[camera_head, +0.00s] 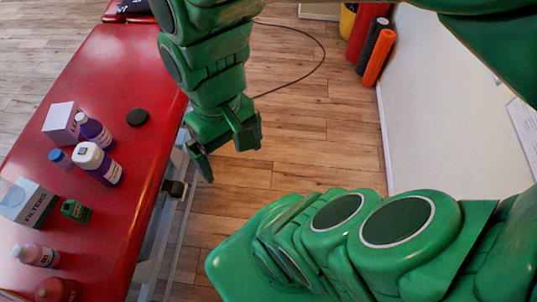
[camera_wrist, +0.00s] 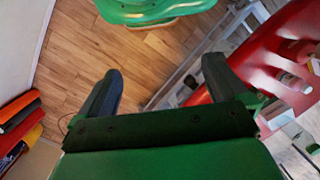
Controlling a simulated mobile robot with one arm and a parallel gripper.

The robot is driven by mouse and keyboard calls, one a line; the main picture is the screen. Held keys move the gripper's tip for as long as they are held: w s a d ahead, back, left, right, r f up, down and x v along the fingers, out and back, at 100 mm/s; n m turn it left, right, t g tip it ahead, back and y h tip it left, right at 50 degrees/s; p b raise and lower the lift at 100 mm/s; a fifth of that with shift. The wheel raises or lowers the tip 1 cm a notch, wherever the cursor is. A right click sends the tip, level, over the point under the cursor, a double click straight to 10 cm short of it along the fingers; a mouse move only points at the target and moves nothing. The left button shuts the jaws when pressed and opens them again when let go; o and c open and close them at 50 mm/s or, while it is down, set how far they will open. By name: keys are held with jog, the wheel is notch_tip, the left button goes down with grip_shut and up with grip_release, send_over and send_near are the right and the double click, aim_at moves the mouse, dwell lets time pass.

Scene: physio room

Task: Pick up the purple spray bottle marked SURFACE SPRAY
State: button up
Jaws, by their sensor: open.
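Two purple bottles stand on the red treatment table (camera_head: 112,65) in the head view. One purple bottle with a wide white cap (camera_head: 98,163) is nearer; the other purple bottle (camera_head: 95,131) is just behind it, beside a white box. Their label text is too small to read, so I cannot tell which is marked SURFACE SPRAY. My gripper (camera_head: 226,156) is open and empty, pointing down past the table's right edge, well right of the bottles. In the wrist view my gripper (camera_wrist: 163,70) has its fingers apart over floor; blurred items lie on the table at right.
Near the bottles are a white box (camera_head: 62,122), black puck (camera_head: 138,117), blue-capped bottle (camera_head: 60,158), FILTERS box (camera_head: 28,203), green item (camera_head: 76,211) and pink bottle (camera_head: 36,255). Coloured rolls (camera_head: 377,55) lean at the right wall.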

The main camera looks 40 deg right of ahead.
jog(key=shift+d+r+m+h, duration=0.15)
jog(key=shift+d+m+h, duration=0.2)
jog(key=shift+d, duration=0.65)
jog(key=m+t+y, duration=0.2)
jog(key=m+y, duration=1.1)
send_over(104, 156)
jog(key=s+d, duration=0.3)
jog(key=s, duration=0.4)
notch_tip(104, 156, down, 12)
jog(key=w+f+m, duration=0.2)
jog(key=f, duration=0.1)
jog(key=w+d+f+m+t, duration=0.1)
jog(key=w+f+m, duration=0.1)
jog(key=f, duration=0.2)
jog(key=w+f+m+t, duration=0.1)
jog(key=w+f+m, duration=0.1)
jog(key=f+m, duration=0.1)
jog(key=shift+w+d+f+h, duration=0.15)
jog(key=shift+w+d+h, duration=0.1)
jog(key=shift+w+d, duration=0.1)
jog(key=shift+f+x, duration=0.2)
jog(key=shift+x, duration=3.65)
jog(key=shift+d, duration=0.1)
jog(key=shift+c, duration=0.5)
jog(key=c, duration=1.2)
